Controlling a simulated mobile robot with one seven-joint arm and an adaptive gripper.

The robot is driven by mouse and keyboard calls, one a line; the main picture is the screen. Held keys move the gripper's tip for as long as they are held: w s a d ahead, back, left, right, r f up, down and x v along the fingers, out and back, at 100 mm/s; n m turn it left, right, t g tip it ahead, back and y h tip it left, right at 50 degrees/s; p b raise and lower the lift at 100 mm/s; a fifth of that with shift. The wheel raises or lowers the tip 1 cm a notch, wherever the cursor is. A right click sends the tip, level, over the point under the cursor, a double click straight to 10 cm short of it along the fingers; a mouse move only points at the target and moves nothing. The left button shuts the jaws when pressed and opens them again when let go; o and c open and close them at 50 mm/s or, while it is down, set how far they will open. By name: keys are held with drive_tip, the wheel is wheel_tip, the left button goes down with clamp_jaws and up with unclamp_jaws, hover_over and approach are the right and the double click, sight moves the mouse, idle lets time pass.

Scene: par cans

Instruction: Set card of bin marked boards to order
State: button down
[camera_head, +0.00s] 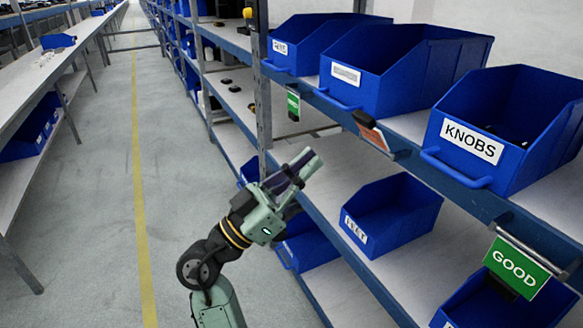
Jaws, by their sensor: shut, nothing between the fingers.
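My gripper (305,164) is shut and empty. It is raised in front of the shelf rack, pointing up and to the right. No label that I can read says boards. A blue bin (405,77) on the upper shelf has a white label (346,74) too small to read. Below its right side, an orange-red card (371,131) hangs tilted at the shelf edge, its face turned so that no word is legible. My gripper is left of and below this card, apart from it in the picture. A green card (293,104) hangs farther left.
A blue bin marked KNOBS (472,142) stands at the right, with a green GOOD card (517,268) below. Lower-shelf bins (398,215) are near my gripper. The aisle floor (95,215) with its yellow line (139,175) is clear; a long table (50,80) stands left.

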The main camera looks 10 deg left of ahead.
sight(361, 111)
drive_tip(key=p+x, duration=0.3)
drive_tip(key=x, duration=0.4)
drive_tip(key=shift+s+a+r, duration=0.1)
drive_tip(key=shift+a, duration=0.05)
drive_tip(key=shift+p+x, duration=0.3)
drive_tip(key=shift+x, duration=0.5)
drive_tip(key=shift+r+y+p, duration=0.2)
drive_tip(key=shift+y+p, duration=0.2)
drive_tip(key=shift+p, duration=0.05)
drive_tip(key=shift+w+d+r+g+y+p, duration=0.35)
drive_tip(key=shift+r+g+y+p, duration=0.15)
drive_tip(key=shift+g, duration=0.1)
drive_tip(key=shift+w+d+r+g+y, duration=0.1)
drive_tip(key=shift+d+r+g+y, duration=0.1)
drive_tip(key=shift+g+y, duration=0.15)
drive_tip(key=shift+w+d+r, duration=0.1)
drive_tip(key=shift+w+d, duration=0.1)
drive_tip(key=shift+d, duration=0.1)
drive_tip(key=shift+w+d+r+b, duration=0.3)
drive_tip(key=shift+d+r+b, duration=0.1)
drive_tip(key=shift+b, duration=0.35)
